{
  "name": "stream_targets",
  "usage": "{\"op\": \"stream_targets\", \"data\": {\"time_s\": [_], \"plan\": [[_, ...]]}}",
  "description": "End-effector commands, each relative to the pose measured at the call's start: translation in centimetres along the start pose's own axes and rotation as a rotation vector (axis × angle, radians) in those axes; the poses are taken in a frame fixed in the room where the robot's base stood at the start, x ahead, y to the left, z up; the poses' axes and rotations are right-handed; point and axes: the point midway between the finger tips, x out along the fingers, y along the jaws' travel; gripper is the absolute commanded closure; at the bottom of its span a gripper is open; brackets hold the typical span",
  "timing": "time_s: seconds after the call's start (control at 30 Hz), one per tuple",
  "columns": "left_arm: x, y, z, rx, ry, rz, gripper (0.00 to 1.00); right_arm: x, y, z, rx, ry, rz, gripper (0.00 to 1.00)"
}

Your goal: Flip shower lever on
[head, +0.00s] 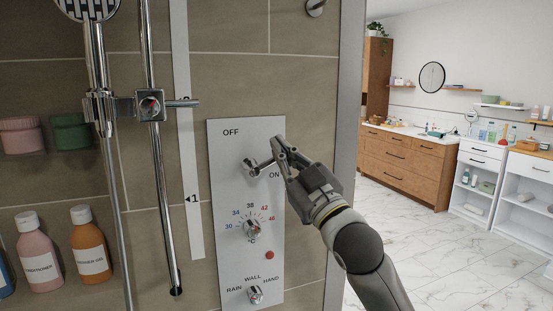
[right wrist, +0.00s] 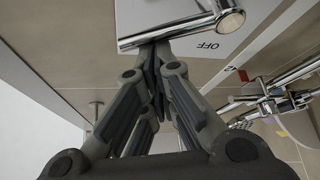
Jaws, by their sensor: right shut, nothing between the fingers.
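The chrome shower lever (head: 256,168) sits on the upper part of a pale control panel (head: 222,190), between the printed words OFF and ON. It points to the right and slightly up, and its far end is partly hidden by my gripper. My right gripper (head: 279,148) is shut and empty, with its fingertips at or just above the lever's end. In the right wrist view the closed fingertips (right wrist: 158,56) are close to the chrome lever (right wrist: 185,30); I cannot tell whether they touch. My left gripper is not in view.
A temperature dial (head: 252,230) and a lower selector knob (head: 256,295) are on the same panel. A chrome shower rail (head: 158,190) and bottles (head: 90,245) are to the left. A wall edge (head: 349,100) stands just right of the panel, with the open room beyond.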

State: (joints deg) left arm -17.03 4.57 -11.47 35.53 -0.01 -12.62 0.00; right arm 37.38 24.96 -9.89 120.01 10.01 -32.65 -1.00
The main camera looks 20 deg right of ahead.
Motion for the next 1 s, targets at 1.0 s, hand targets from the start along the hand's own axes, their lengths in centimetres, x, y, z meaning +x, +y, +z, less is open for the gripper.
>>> {"op": "stream_targets", "data": {"time_s": [1.0], "plan": [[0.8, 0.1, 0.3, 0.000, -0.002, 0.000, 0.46, -1.3, 0.4, 2.3, 0.254, 0.000, 0.150, 1.00]]}}
